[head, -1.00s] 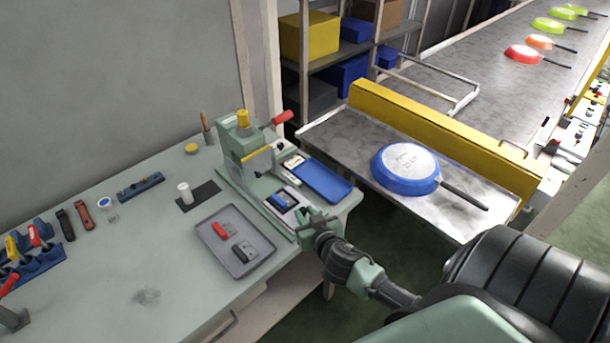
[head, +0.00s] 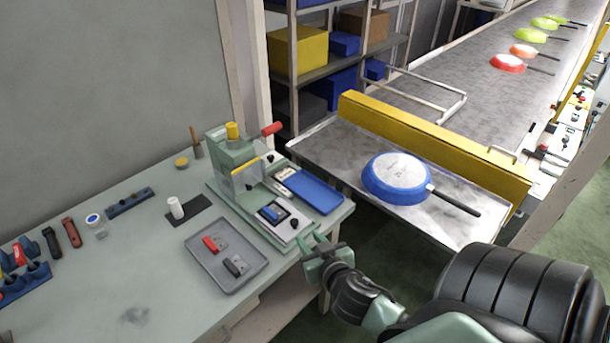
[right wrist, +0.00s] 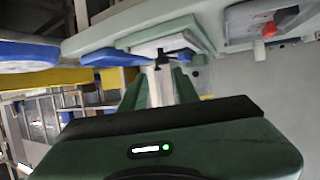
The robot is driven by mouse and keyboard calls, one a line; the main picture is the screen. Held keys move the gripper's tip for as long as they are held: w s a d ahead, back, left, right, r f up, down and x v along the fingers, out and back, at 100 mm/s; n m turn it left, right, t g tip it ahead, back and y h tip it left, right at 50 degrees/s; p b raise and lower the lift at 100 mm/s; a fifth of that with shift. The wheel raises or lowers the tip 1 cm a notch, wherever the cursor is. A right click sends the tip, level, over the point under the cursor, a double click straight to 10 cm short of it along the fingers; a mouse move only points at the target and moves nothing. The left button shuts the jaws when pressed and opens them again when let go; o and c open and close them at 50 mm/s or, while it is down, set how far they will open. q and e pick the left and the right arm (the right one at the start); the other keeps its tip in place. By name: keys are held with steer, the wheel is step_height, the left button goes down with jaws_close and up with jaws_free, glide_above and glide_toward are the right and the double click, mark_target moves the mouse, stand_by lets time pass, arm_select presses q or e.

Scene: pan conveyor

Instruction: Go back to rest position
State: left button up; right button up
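My right gripper (head: 318,246) is low beside the table's right edge, close to the near corner of the green press fixture (head: 240,190). Its two green fingers stand apart in the right wrist view (right wrist: 160,88), with nothing held between them. A blue and black part (head: 272,213) sits on the fixture's light plate, near the gripper but apart from it. My left gripper is not in view.
A blue pan (head: 397,176) lies upside down on the conveyor's metal end table. The workbench (head: 150,270) holds a grey tray (head: 228,285) with a red and a black part, and a blue tray (head: 315,190). Shelves (head: 330,75) stand behind. Floor shows between bench and conveyor.

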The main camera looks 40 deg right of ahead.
steer(key=shift+s, duration=0.1)
stand_by(0.5)
steer(key=s+a+f+n+g+y, duration=0.15)
steer(key=s+f, duration=0.25)
steer(key=f, duration=0.6)
steer(key=s+a+f+n+g+b, duration=0.1)
steer(key=s+f+g, duration=0.25)
steer(key=f, duration=0.65)
steer(key=s+a+f+n+g+y, duration=0.15)
steer(key=s+f, duration=0.35)
steer(key=f, duration=0.5)
steer(key=s+a+f+n+g, duration=0.1)
steer(key=s+a+f, duration=0.3)
steer(key=s+f, duration=0.4)
steer(key=s+a+f+n+g+y+b, duration=0.1)
steer(key=s+a+f+g, duration=0.3)
steer(key=s+f, duration=0.4)
steer(key=s, duration=0.6)
steer(key=shift+f, duration=0.15)
steer(key=shift+g, duration=0.25)
